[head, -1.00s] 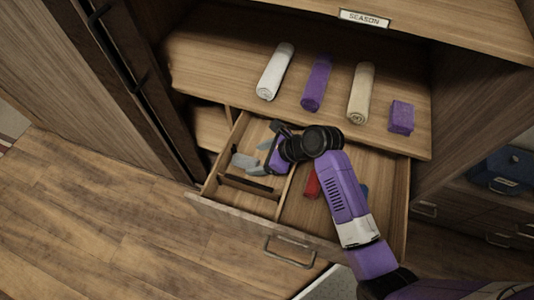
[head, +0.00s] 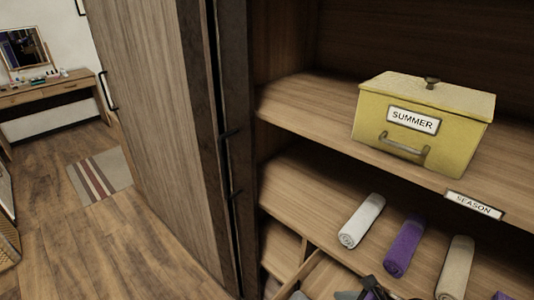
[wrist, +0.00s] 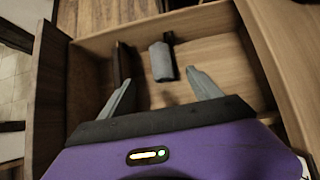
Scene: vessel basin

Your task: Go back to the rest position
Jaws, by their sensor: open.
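My gripper (wrist: 159,77) is open in the wrist view, its two grey fingers spread apart with nothing held between them. It points into an open wooden drawer (wrist: 95,43). A grey rolled item (wrist: 161,62) lies in the drawer beyond the fingertips, apart from them. A dark divider (wrist: 122,66) stands left of the roll. In the head view only a small part of my arm's end shows at the bottom edge, over the drawer (head: 312,272); the fingers are not clear there.
Above the drawer, a shelf holds white (head: 362,221), purple (head: 404,245) and beige (head: 455,268) rolls. A yellow SUMMER box (head: 420,125) sits on the upper shelf, above a SEASON label (head: 474,204). Tall cabinet doors (head: 160,110) stand left.

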